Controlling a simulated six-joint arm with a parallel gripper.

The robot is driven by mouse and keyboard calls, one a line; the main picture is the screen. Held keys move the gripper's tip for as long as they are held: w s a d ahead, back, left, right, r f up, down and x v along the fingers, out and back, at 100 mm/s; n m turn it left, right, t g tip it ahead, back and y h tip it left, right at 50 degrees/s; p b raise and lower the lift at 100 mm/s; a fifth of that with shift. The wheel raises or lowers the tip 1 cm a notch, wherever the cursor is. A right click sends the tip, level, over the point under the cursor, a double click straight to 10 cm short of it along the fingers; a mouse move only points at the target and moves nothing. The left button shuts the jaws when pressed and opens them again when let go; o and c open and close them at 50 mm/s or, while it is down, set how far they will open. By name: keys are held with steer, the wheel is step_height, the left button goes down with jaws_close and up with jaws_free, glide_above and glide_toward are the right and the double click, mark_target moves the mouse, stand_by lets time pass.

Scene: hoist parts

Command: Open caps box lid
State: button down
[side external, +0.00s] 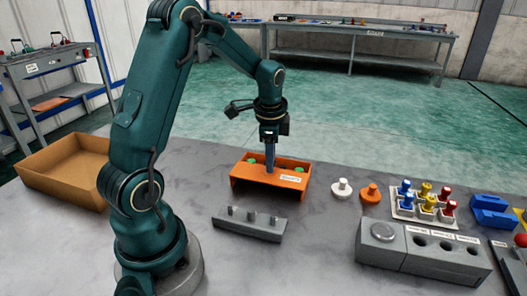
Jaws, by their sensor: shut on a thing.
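The orange caps box (245,184) stands on the grey bench near the middle of the side external view, with a small white label. Green round pieces (300,169) show at its left and right. My gripper (270,169) points straight down at the middle of the box. Its fingers are shut on a part there, apparently the lid. The fingers hide the held part, and I cannot tell how far the lid is from closed.
A grey block with pegs (250,224) lies in front of the box. A white knobbed piece (342,189) and an orange one (370,193) stand to its right, before a rack of coloured pieces (424,208). An open cardboard box (62,190) is at left.

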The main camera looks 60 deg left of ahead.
mark_target(270, 175)
steer(key=shift+s+d, duration=0.1)
steer(key=shift+d, duration=0.05)
steer(key=c, duration=0.5)
jaws_free()
steer(key=shift+c, duration=0.2)
steer(key=shift+s+d+r, duration=0.15)
steer(key=shift+d+r, duration=0.05)
steer(key=shift+r, duration=1.1)
steer(key=shift+s+d+r, duration=0.1)
steer(key=shift+d+r, duration=0.1)
steer(key=shift+r, duration=1.05)
